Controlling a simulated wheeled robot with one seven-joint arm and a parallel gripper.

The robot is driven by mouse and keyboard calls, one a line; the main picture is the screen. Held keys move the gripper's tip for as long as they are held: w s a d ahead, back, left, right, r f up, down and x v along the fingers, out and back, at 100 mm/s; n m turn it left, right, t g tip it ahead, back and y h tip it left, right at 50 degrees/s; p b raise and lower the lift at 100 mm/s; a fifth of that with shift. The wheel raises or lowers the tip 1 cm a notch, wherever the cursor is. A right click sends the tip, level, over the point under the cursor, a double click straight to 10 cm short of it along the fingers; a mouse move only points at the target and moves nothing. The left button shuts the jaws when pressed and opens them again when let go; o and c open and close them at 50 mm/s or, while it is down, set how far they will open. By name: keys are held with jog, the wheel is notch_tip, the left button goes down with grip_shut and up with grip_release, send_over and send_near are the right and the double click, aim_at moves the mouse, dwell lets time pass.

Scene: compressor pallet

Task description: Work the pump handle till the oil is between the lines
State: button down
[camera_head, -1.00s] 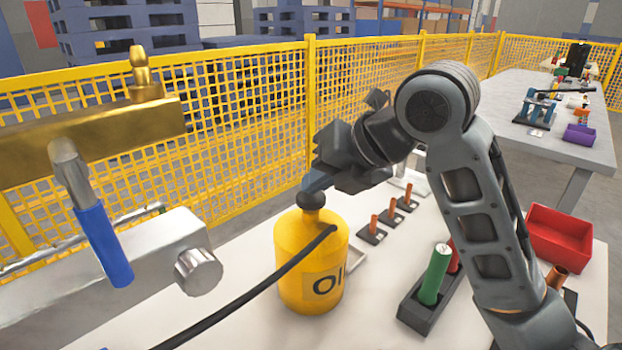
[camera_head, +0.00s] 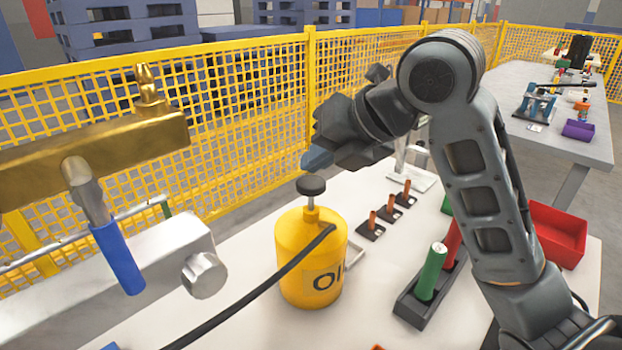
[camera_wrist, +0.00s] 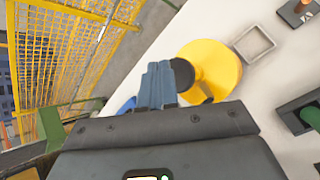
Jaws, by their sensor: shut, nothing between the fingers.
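The yellow oil pump can (camera_head: 300,262) stands on the white table, with "OI" readable on its side. Its black pump knob (camera_head: 311,185) is up, with the metal stem showing below it. A black hose (camera_head: 260,292) runs from the can to the lower left. My gripper (camera_head: 318,160) is shut and empty, just above the knob with a small gap. In the wrist view, the shut fingers (camera_wrist: 157,85) are beside the knob (camera_wrist: 182,75), over the can (camera_wrist: 212,68). No oil level lines can be made out.
A metal block with a blue-handled lever (camera_head: 117,258) and a brass bar (camera_head: 100,155) stand at the left. A dark rack with a green cylinder (camera_head: 432,270) and a red bin (camera_head: 558,235) are at the right. Yellow mesh fence (camera_head: 245,130) runs behind the table.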

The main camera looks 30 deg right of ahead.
aim_at(317, 183)
jog(key=shift+r, duration=0.1)
jog(key=shift+r+p, duration=1.7)
jog(key=shift+r, duration=0.8)
jog(key=shift+f, duration=0.1)
